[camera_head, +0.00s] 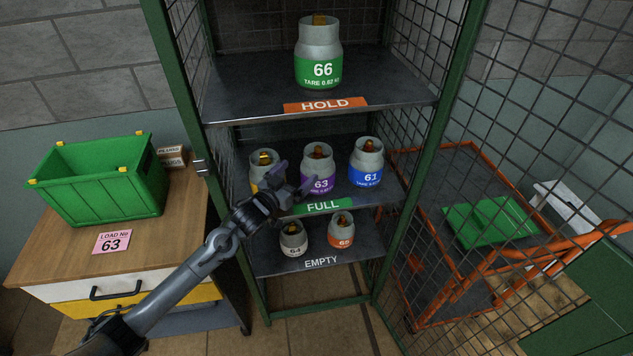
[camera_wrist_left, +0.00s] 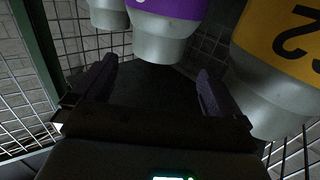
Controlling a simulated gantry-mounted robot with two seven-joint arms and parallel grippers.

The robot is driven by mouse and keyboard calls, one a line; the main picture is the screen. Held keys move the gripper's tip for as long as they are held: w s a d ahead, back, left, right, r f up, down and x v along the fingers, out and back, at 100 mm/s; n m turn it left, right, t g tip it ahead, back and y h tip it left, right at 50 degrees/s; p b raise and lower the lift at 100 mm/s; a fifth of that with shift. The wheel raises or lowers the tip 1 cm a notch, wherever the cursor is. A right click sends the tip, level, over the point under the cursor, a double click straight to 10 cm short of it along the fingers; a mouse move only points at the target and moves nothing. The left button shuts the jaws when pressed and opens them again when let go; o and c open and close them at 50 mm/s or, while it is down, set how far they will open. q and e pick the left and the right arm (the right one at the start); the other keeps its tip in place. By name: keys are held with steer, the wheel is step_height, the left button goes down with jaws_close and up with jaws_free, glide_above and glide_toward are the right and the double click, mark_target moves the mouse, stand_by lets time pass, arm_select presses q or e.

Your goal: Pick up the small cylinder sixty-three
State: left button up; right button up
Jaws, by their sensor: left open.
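Small cylinder sixty-three (camera_head: 319,163), grey with a purple label and brass valve, stands upright on the middle shelf marked FULL, between the other two cylinders there. My left gripper (camera_head: 296,178) is open and empty just in front of it, a little to the left, and hides part of its left side. I see no contact between fingers and cylinder. My right gripper is not in view.
A yellow-labelled cylinder (camera_head: 262,160) stands close left, partly behind my gripper; blue cylinder 61 (camera_head: 366,164) stands right. Cylinder 66 (camera_head: 319,52) is on the HOLD shelf above, cylinders 64 (camera_head: 294,239) and 65 (camera_head: 341,230) below. A green crate (camera_head: 100,195) and pink card 63 (camera_head: 112,242) sit left.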

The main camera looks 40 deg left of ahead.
mark_target(309, 161)
arm_select(q)
steer(key=shift+w+a+r+b, duration=0.15)
steer(key=shift+w+b, duration=0.1)
steer(key=shift+w, duration=1.25)
steer(key=shift+w+a+f+b, duration=0.1)
steer(key=shift+w+b, duration=0.1)
steer(key=shift+w, duration=1.3)
steer(key=shift+w+r+b, duration=0.15)
steer(key=shift+w+b, duration=0.1)
steer(key=shift+w, duration=1.05)
steer(key=shift+w+r+b, duration=0.1)
steer(key=shift+w+b, duration=0.15)
steer(key=shift+w, duration=1)
steer(key=c, duration=1.7)
steer(key=shift+r, duration=0.25)
steer(key=shift+r, duration=0.15)
